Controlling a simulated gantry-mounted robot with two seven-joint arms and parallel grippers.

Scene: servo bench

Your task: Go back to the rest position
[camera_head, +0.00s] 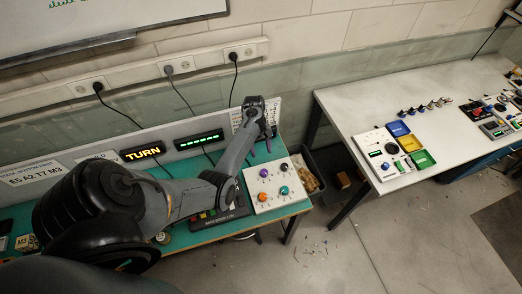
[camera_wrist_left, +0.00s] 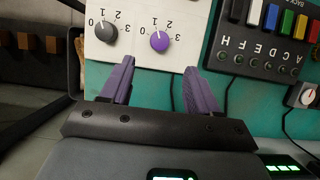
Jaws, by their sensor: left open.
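My left gripper (camera_head: 261,147) is open and empty, its purple fingers spread over the back right of the green bench. In the left wrist view, the gripper (camera_wrist_left: 159,72) has its two fingers apart, with the white knob panel (camera_wrist_left: 132,14) beyond them. A purple knob (camera_wrist_left: 160,40) shows between the fingertips and a dark grey knob (camera_wrist_left: 105,31) to the left; neither is touched. In the head view, the white panel (camera_head: 273,205) also carries an orange knob (camera_head: 262,196) and a teal knob (camera_head: 284,190). My right gripper is not in view.
A black button box (camera_wrist_left: 262,48) with coloured keys is beside the panel. A lit TURN sign (camera_head: 143,151) and a green-lit display (camera_head: 199,140) stand along the back. Cables hang from wall sockets.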

